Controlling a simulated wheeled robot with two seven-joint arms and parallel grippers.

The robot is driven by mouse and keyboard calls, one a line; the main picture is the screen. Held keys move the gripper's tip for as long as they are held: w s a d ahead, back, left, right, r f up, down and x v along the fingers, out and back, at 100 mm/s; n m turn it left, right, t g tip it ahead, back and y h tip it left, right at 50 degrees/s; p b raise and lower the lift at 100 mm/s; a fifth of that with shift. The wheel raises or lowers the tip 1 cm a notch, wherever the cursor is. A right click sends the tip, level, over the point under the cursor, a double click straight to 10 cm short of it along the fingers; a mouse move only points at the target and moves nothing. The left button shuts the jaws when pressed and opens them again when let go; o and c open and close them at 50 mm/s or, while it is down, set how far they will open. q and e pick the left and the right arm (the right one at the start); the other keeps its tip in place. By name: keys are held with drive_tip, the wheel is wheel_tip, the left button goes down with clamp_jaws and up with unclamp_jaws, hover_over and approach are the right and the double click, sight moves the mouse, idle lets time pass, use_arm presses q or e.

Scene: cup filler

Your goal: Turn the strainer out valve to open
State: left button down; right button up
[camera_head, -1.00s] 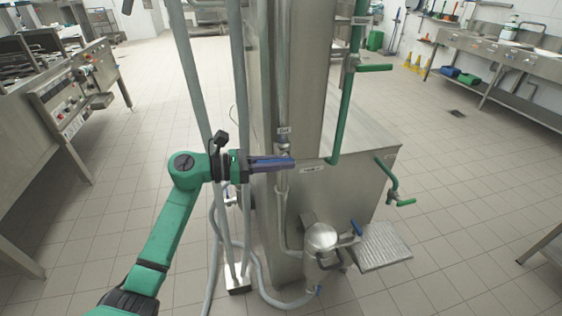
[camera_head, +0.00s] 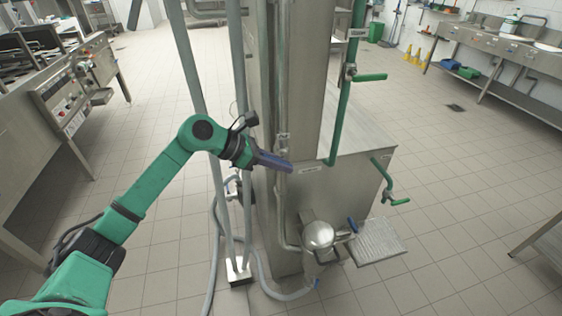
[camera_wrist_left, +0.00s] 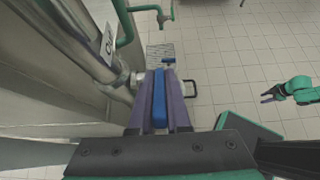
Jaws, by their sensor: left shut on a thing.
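The valve has a blue lever handle (camera_wrist_left: 159,95) on a metal pipe fitting, seen in the left wrist view. My left gripper (camera_head: 288,166) has purple fingers and is at the vertical pipe of the steel machine in the head view. In the left wrist view, its fingers (camera_wrist_left: 155,78) lie on both sides of the blue handle and are shut on it. In the head view the fingers hide the handle. A small label (camera_wrist_left: 108,40) is on the pipe beside the valve. My right gripper (camera_wrist_left: 268,98) is small and far off at the right of the left wrist view, away from the valve.
Green pipes with handles (camera_head: 370,77) run close to the right of the valve. A steel pot-shaped vessel (camera_head: 318,236) with a blue lever (camera_head: 352,224) and a grated tray (camera_head: 375,243) stand below. Grey upright pipes (camera_head: 195,70) are close to my left arm.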

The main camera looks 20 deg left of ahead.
use_arm(q)
drive_tip(key=c, duration=0.9)
unclamp_jaws()
drive_tip(key=shift+s+a+r+b, duration=0.15)
drive_tip(key=shift+a+b, duration=0.15)
drive_tip(key=shift+a, duration=0.1)
drive_tip(key=b+v, duration=0.4)
drive_tip(key=v, duration=0.9)
drive_tip(key=shift+s+a+r, duration=0.15)
drive_tip(key=shift+s+r, duration=0.05)
drive_tip(key=shift+r, duration=0.05)
drive_tip(key=shift+c, duration=0.2)
